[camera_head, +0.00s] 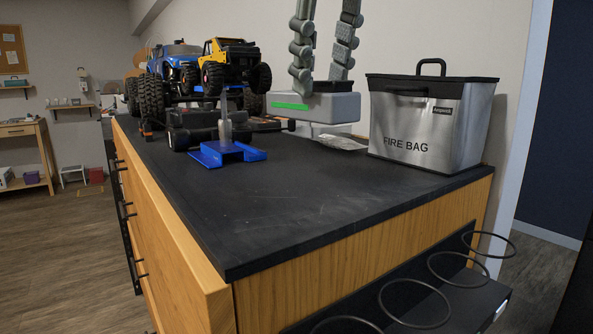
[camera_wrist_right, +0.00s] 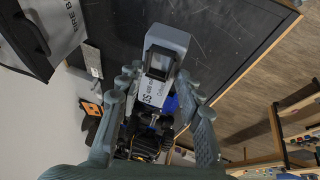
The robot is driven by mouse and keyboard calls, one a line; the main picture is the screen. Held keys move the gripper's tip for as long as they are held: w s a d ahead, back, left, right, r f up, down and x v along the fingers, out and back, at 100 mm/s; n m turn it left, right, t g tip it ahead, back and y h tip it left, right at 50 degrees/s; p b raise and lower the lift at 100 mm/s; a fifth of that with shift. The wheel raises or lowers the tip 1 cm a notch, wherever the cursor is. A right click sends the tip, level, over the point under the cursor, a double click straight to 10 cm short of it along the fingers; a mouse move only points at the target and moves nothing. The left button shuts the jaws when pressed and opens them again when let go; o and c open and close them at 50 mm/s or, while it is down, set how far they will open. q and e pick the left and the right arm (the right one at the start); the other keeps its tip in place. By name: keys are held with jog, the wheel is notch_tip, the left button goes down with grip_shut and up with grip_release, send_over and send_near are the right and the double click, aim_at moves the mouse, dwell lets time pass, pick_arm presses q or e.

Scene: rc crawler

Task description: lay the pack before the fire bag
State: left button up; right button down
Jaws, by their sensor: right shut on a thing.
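The pack (camera_head: 315,106) is a grey box with a green stripe. My right gripper (camera_head: 321,84) comes down from above and is shut on it, to the left of the fire bag (camera_head: 425,125). The pack appears held a little above the dark worktop. In the right wrist view the pack (camera_wrist_right: 163,52) sits between the fingers of the right gripper (camera_wrist_right: 160,76). The fire bag is silver with a black lid and handle, and stands upright on the worktop; part of it shows in the wrist view (camera_wrist_right: 62,28). My left gripper is not in view.
The worktop (camera_head: 270,190) is clear in front of the fire bag. A small silvery item (camera_head: 341,142) lies below the pack. A blue stand (camera_head: 226,152) and RC crawlers (camera_head: 232,68) stand to the left. Black rings (camera_head: 415,303) stick out below the worktop's right end.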

aim_at(324, 93)
jog(key=f, duration=0.3)
jog(key=f+b, duration=0.1)
jog(key=f, duration=0.1)
jog(key=shift+s, duration=0.25)
jog(key=shift+f, duration=2.3)
jog(key=c, duration=1)
grip_release()
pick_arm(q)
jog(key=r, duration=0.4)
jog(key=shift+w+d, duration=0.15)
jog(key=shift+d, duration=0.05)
pick_arm(e)
jog(key=shift+r, duration=0.15)
jog(key=p+v, duration=0.1)
jog(key=v, duration=0.9)
jog(key=shift+r, duration=0.25)
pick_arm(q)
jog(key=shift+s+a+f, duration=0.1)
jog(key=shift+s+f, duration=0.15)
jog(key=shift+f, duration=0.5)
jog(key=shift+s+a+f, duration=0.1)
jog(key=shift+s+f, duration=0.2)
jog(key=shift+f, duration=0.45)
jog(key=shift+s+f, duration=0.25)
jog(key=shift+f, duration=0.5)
pick_arm(e)
jog(key=shift+s+r, duration=0.35)
jog(key=shift+r, duration=0.2)
